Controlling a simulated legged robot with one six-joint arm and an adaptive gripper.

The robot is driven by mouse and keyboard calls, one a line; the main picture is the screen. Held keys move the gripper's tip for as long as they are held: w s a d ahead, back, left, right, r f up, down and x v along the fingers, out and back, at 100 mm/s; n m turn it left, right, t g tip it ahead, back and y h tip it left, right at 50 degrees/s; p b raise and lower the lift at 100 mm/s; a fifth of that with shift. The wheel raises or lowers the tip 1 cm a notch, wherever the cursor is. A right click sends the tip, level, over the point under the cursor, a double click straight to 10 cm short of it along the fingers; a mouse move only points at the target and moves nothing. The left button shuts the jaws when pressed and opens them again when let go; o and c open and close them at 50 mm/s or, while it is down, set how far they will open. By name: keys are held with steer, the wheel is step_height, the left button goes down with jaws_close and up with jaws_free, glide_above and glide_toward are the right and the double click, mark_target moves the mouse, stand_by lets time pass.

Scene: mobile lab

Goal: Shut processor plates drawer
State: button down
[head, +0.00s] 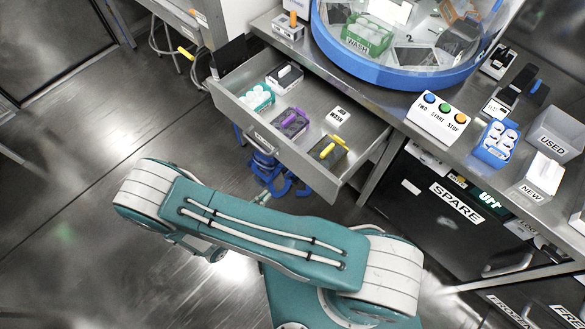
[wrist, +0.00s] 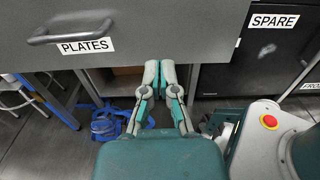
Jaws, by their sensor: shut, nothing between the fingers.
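The plates drawer (head: 233,109) is pulled out from under the processor bench in the head view. Its front panel (wrist: 185,35) fills the top of the wrist view, with a dark bar handle (wrist: 72,28) and a PLATES label (wrist: 87,46) at the left. My gripper (wrist: 160,68) is shut and empty. Its fingertips are at the panel's lower edge in the picture, right of the handle and label. I cannot tell whether they touch the panel. In the head view my arm lies in front of the drawer, and its fingers are not clearly seen.
The drawer holds several racks, including a teal one (head: 257,98) and a purple one (head: 290,123). The round processor (head: 390,72) stands on the bench above, beside a button box (head: 438,117). A black SPARE cabinet (head: 428,200) is right of the drawer. Blue items (head: 272,172) lie below it.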

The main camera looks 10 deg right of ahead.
mark_target(299, 164)
steer(key=x, duration=1.2)
steer(key=shift+w+d, duration=0.15)
steer(key=shift+d, duration=0.05)
steer(key=shift+w, duration=0.1)
